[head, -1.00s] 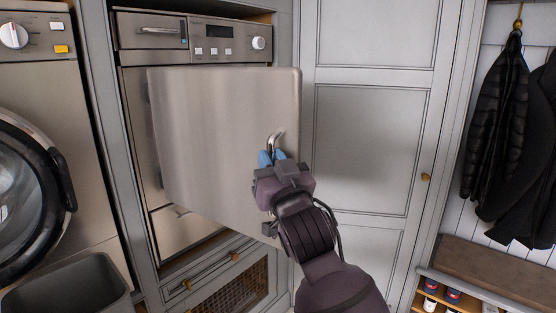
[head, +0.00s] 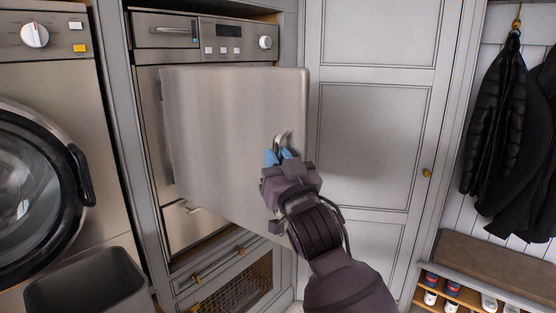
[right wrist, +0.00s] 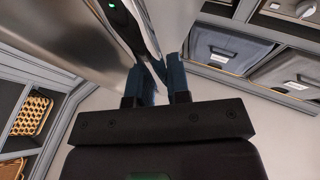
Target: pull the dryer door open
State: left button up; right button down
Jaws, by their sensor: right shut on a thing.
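The dryer door (head: 225,130) is a flat steel panel, swung part way out from the dryer (head: 215,40) in the grey cabinet. Its curved metal handle (head: 284,139) is near the door's right edge. My right gripper (head: 279,157), with blue fingertips, is shut on the handle. In the right wrist view the fingers (right wrist: 155,75) close around the handle beside the door (right wrist: 85,35). The handle's lower part is hidden by the gripper. My left gripper is not in view.
A washer with a round door (head: 35,185) stands at the left, with a dark bin (head: 88,285) in front. A drawer with a mesh front (head: 235,288) is below the dryer. Tall cabinet doors (head: 370,140), hanging coats (head: 495,140) and a shoe bench (head: 490,265) are at the right.

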jog(key=c, duration=1.1)
grip_release()
jog(key=b+v, duration=0.1)
jog(key=v, duration=1)
